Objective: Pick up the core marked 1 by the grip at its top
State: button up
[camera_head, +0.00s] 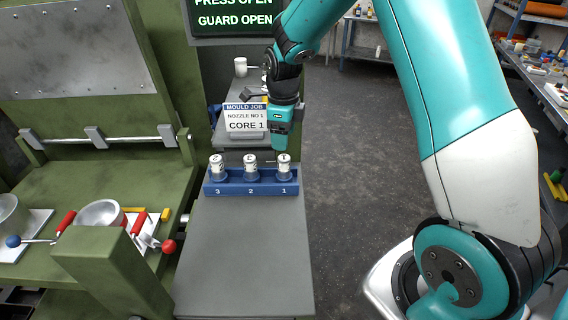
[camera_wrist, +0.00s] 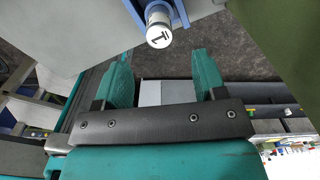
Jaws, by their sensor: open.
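The core marked 1 (camera_head: 284,164) stands upright in the right-hand place of the blue rack (camera_head: 235,188), above the printed 1. Its white top with a black 1 also shows in the wrist view, where the core (camera_wrist: 160,30) lies just beyond the fingertips and between their lines. My gripper (camera_head: 283,148) is close above and behind this core in the head view. In the wrist view my gripper (camera_wrist: 164,62) has its two green fingers apart, with nothing between them. The cores marked 2 (camera_head: 250,164) and 3 (camera_head: 217,166) stand in the same rack.
The green press (camera_head: 100,180) with red-handled parts is at the left. Open floor (camera_head: 345,170) lies right of the bench.

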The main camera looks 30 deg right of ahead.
aim_at(284, 157)
notch_tip(284, 157, down, 5)
jog(key=shift+r+p, duration=0.2)
jog(key=shift+p, duration=0.3)
jog(key=shift+s+f+p, duration=0.15)
jog(key=shift+f+p, duration=1.1)
jog(key=shift+f, duration=1.4)
jog(key=c, duration=1.1)
jog(key=shift+r, duration=0.1)
